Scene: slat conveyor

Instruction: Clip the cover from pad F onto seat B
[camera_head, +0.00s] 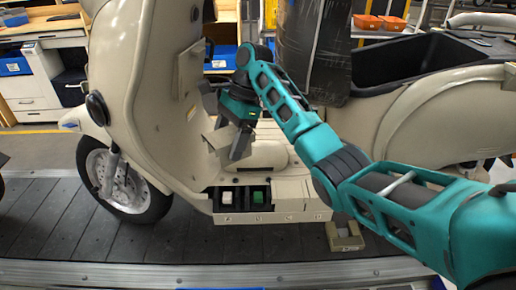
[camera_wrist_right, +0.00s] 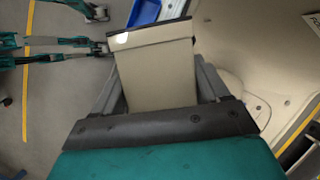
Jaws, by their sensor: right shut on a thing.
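My right gripper (camera_head: 238,142) is shut on a beige cover (camera_head: 220,137), held tilted above the scooter's footboard, beside the leg shield. In the right wrist view the cover (camera_wrist_right: 157,75) sits between the two fingers and has a dark far edge. A beige row of marked places (camera_head: 270,217) runs along the footboard's near side. Two dark recesses there show a white block (camera_head: 227,197) and a green block (camera_head: 258,197); places further right look covered in beige. The marks are too small to read, so I cannot tell which is seat B or pad F. My left gripper is not in view.
The beige scooter (camera_head: 130,60) stands on the dark slat conveyor (camera_head: 60,220). A small beige bracket-like piece (camera_head: 344,237) lies at the row's right end. A dark wrapped column (camera_head: 313,50) stands behind my right arm. Teal and black machinery (camera_wrist_right: 60,45) shows in the wrist view.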

